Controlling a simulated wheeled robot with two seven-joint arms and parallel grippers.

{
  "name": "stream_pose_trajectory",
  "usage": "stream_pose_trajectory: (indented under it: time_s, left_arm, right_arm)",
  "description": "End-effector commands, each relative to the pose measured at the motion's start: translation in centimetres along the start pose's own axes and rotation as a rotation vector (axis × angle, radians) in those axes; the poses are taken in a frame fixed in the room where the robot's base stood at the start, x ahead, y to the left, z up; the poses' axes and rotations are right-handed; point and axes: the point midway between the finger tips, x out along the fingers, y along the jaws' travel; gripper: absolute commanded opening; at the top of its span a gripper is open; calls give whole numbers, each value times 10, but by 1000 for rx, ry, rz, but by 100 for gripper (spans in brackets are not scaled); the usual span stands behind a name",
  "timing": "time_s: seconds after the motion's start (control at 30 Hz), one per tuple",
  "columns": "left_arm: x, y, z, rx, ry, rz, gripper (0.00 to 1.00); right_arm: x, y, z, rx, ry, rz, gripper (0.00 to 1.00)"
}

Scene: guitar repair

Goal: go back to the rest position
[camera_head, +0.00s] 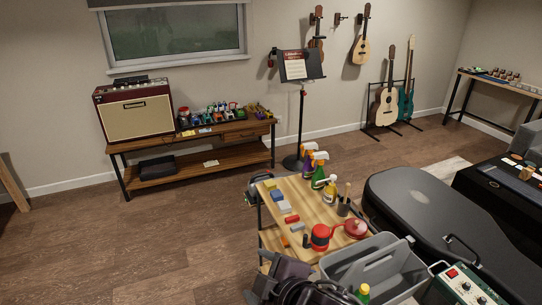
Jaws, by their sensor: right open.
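My right gripper (282,274) shows as a dark, partly cut-off shape at the bottom edge, in front of the near end of the small wooden table (262,218). It is open, and I see nothing held in it. Its fingers are hard to make out. My left gripper is not in view.
The small table holds spray bottles (319,172), a red canister (320,237) and several small blocks. A grey tote (372,262), a black guitar case (430,212) and a green box (466,284) crowd its right. A bench with an amplifier (136,112) stands behind.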

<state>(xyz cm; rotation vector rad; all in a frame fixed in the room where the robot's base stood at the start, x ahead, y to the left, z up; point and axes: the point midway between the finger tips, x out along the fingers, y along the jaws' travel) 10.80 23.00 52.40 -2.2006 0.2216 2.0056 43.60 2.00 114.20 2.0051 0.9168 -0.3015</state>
Motion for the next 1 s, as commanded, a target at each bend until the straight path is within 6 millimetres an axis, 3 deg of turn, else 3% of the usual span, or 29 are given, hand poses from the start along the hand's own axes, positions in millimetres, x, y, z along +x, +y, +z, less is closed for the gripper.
stream_pose_trajectory:
  time_s: [0.1, 0.3, 0.63, 0.87, 1.0]
  left_arm:
    - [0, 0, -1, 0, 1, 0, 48]
    - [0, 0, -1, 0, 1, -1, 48]
    - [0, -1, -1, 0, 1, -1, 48]
    - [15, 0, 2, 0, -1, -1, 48]
    - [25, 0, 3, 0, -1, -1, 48]
  right_arm:
    - [-16, -6, 70, 353, -206, 0, 64]
    - [-52, -36, 158, 748, -490, -1, 64]
    - [-116, -96, 239, 1136, -829, -3, 64]
    - [-54, -139, 289, 1123, -839, -22, 64]
    - [-18, -177, 325, 1121, -854, -38, 64]
